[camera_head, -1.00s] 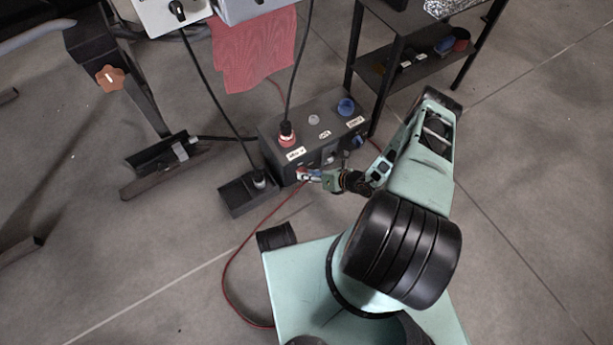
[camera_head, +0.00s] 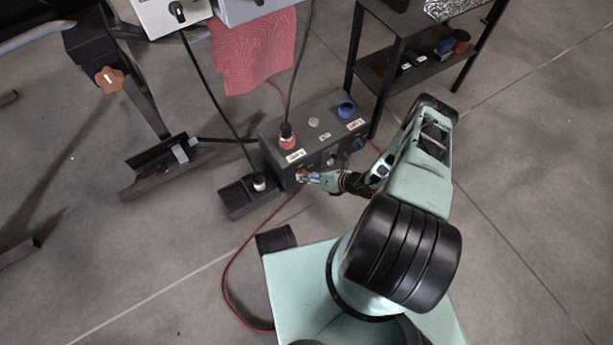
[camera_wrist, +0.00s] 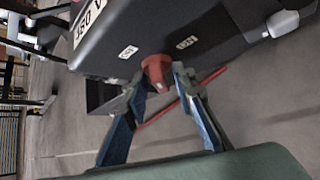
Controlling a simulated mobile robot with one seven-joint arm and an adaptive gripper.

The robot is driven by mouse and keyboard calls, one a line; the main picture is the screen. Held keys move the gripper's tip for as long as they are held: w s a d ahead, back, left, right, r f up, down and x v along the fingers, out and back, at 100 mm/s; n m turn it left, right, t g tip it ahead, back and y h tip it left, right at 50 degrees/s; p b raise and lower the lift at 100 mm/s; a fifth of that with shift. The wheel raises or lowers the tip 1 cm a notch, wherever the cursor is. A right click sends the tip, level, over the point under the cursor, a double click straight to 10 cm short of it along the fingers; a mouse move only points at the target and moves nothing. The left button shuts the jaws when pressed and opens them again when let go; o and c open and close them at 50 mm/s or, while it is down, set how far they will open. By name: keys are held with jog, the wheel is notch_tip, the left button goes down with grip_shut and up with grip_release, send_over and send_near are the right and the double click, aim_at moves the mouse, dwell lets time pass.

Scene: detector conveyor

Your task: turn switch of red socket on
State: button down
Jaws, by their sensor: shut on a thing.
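The dark socket box (camera_head: 270,140) stands on the floor in the middle of the head view. Its red socket (camera_head: 287,140) on top has a black plug and cable in it. In the wrist view the red switch (camera_wrist: 156,72) sticks out of the box's dark face (camera_wrist: 205,25), between two white labels. My gripper (camera_wrist: 158,76) is shut on the red switch, one blue-and-grey finger on each side of it. In the head view my gripper (camera_head: 303,176) is at the left end of the box's front face, and it hides most of the switch.
A blue socket (camera_head: 346,108) is on the box's right end. A black tray (camera_head: 236,198) lies left of the box. A red cable (camera_head: 224,285) runs over the floor near my base. A dark shelf (camera_head: 415,75) stands behind right; a red cloth (camera_head: 250,60) hangs behind.

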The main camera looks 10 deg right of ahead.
jog(key=shift+w+d+f+m+y, duration=0.1)
jog(key=shift+m+y, duration=0.35)
jog(key=shift+y, duration=0.25)
jog(key=shift+w+d+m+y, duration=0.1)
jog(key=shift+m+y, duration=0.35)
jog(key=shift+y, duration=0.25)
jog(key=c, duration=2)
grip_release()
jog(key=shift+s, duration=0.1)
jog(key=shift+o, duration=0.2)
jog(key=v, duration=1.2)
jog(key=shift+o, duration=0.3)
